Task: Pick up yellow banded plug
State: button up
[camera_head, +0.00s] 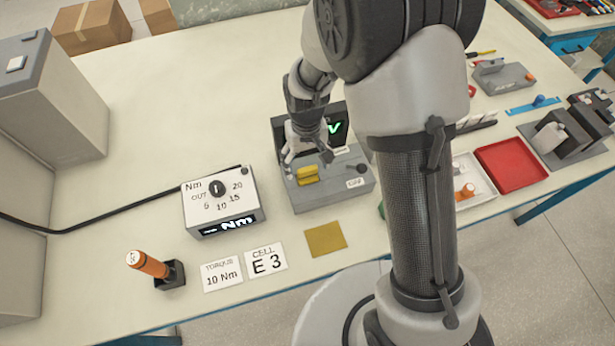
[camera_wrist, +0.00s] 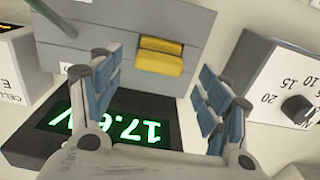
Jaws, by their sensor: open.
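A yellow block (camera_head: 307,174) sits on the front of a grey tester (camera_head: 337,190) in the head view. It also shows at the top middle of the wrist view (camera_wrist: 160,55). I cannot make out a separate band on it, so I cannot tell for certain that it is the yellow banded plug. My gripper (camera_head: 307,152) is above the tester, close to the yellow block. In the wrist view its blue-padded fingers (camera_wrist: 158,92) are wide apart with nothing between them, and the block appears beyond the gap.
The tester's screen (camera_wrist: 105,124) glows green. A torque box (camera_head: 220,202) stands to the left, with an orange-handled tool (camera_head: 148,264) in a holder before it. Cards and a yellow pad (camera_head: 325,239) lie in front. A red tray (camera_head: 510,163) is on the right.

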aim_at(307, 169)
notch_tip(307, 169, down, 4)
jog(key=shift+s+d+f+b, duration=0.1)
jog(key=shift+b, duration=0.5)
jog(key=c, duration=1.2)
